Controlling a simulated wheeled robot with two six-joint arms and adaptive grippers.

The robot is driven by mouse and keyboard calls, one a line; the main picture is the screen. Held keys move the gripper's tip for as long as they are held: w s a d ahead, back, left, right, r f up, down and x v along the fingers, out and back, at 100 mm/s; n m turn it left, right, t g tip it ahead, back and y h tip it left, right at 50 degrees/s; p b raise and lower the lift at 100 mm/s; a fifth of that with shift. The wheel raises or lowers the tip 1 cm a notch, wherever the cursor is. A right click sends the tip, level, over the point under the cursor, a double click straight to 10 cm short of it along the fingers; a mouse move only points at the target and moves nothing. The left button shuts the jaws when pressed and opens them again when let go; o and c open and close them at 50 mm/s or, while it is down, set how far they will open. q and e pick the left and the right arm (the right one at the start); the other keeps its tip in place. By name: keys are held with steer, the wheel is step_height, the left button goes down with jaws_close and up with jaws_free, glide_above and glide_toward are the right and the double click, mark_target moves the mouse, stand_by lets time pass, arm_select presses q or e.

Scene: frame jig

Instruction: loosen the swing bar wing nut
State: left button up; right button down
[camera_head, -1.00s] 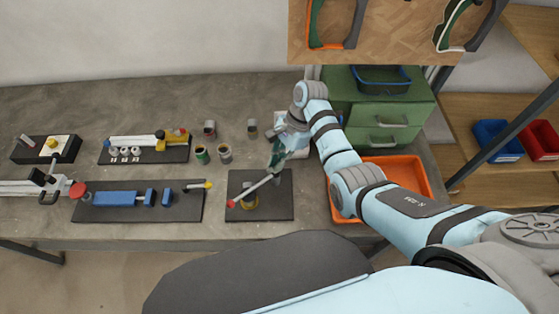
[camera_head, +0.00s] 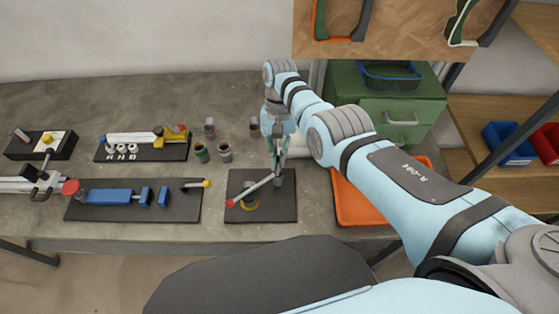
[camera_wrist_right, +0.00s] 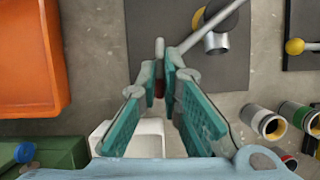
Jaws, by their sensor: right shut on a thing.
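The swing bar (camera_head: 252,190), a grey rod with a red tip, lies slanted over a dark base plate (camera_head: 287,208). My right gripper (camera_head: 278,174) points down at the bar's pivot end. In the right wrist view its fingers (camera_wrist_right: 164,80) are closed together on a small reddish part (camera_wrist_right: 159,88), seemingly the wing nut, mostly hidden between them. A grey post end (camera_wrist_right: 160,46) shows just beyond the fingertips. My left gripper is out of view.
A plate with blue blocks (camera_head: 115,196) lies to the left, and a plate with white rings (camera_head: 145,144) lies behind it. Several small cans (camera_head: 224,150) stand behind the base plate. An orange tray (camera_head: 358,205) and green drawers (camera_head: 405,113) are at right.

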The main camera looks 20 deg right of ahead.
steer(key=n+b, duration=0.1)
steer(key=n+h, duration=0.1)
steer(key=n, duration=0.1)
steer(key=shift+a+f+n+b, duration=0.2)
steer(key=shift+n+b, duration=0.1)
steer(key=shift+b, duration=0.1)
steer(key=shift+a+r+n+h, duration=0.1)
steer(key=shift+n+h, duration=0.4)
steer(key=shift+n, duration=0.4)
steer(key=shift+s+a+r+n+h, duration=0.1)
steer(key=shift+n+h, duration=0.3)
steer(key=shift+n, duration=0.4)
steer(key=n+h+p, duration=0.1)
steer(key=n+p, duration=0.1)
steer(key=n, duration=0.1)
steer(key=shift+a+n+t, duration=0.1)
steer(key=shift+n+t, duration=0.2)
steer(key=shift+n, duration=0.1)
steer(key=n+p, duration=0.2)
steer(key=n+t+h+p, duration=0.1)
steer(key=shift+s+a+r, duration=0.15)
steer(key=shift+s, duration=0.1)
steer(key=shift+n+t+h+p, duration=0.3)
steer(key=shift+n+p, duration=0.6)
steer(key=shift+n, duration=0.1)
steer(key=shift+f, duration=0.2)
